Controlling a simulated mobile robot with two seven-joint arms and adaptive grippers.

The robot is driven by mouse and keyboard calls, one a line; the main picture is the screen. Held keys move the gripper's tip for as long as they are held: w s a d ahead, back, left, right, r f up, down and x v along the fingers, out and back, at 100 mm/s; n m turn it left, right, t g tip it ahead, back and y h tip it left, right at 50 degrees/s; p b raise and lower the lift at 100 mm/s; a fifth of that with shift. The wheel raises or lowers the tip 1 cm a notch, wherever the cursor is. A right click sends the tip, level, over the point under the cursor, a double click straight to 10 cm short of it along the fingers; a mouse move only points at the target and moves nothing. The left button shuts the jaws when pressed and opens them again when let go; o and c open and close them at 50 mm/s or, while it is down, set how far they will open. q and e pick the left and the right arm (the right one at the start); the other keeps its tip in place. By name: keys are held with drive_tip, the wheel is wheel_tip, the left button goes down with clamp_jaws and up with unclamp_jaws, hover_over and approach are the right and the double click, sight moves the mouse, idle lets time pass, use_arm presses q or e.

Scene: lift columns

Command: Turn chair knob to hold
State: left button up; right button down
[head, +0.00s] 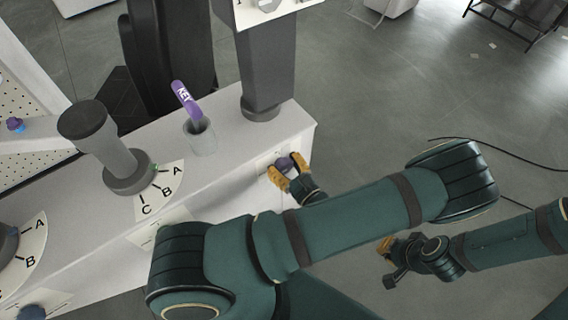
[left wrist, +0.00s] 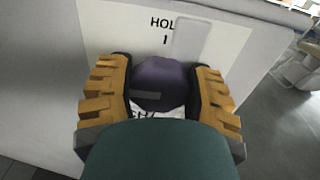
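The chair knob (left wrist: 160,82) is a dark purple round knob on a white label plate on the side of the white counter. In the left wrist view it lies between the orange fingers of my left gripper (left wrist: 162,90), whose dark pads sit against both its sides. "HOL" and a short tick show above the knob; "CHA" shows partly below it, the rest hidden. A grey mark is on the knob's lower left face. In the head view my left gripper (head: 287,172) is at the knob (head: 284,163) near the counter's right end. My right gripper (head: 387,262) is empty, fingers apart, over the floor.
The white counter (head: 225,165) carries a grey lever (head: 100,140) with an A-B-C dial, a cup (head: 201,138) holding a purple item (head: 184,98), and a grey column (head: 265,70). A cable lies on the floor at right. Floor right of the counter is mostly clear.

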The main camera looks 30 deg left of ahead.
use_arm(q)
drive_tip(key=m+p, duration=0.3)
drive_tip(key=m, duration=0.1)
drive_tip(key=shift+w+r, duration=0.1)
drive_tip(key=m+p, duration=0.2)
drive_tip(key=m, duration=0.2)
drive_tip(key=shift+m, duration=0.3)
drive_tip(key=m, duration=0.2)
drive_tip(key=m+p, duration=0.1)
drive_tip(key=shift+w+f+m, duration=0.1)
drive_tip(key=shift+f+m, duration=0.1)
drive_tip(key=shift+m, duration=0.2)
drive_tip(key=m+p, duration=0.1)
drive_tip(key=m, duration=0.4)
drive_tip(key=shift+f+m, duration=0.15)
drive_tip(key=shift+m, duration=0.15)
drive_tip(key=o, duration=1.2)
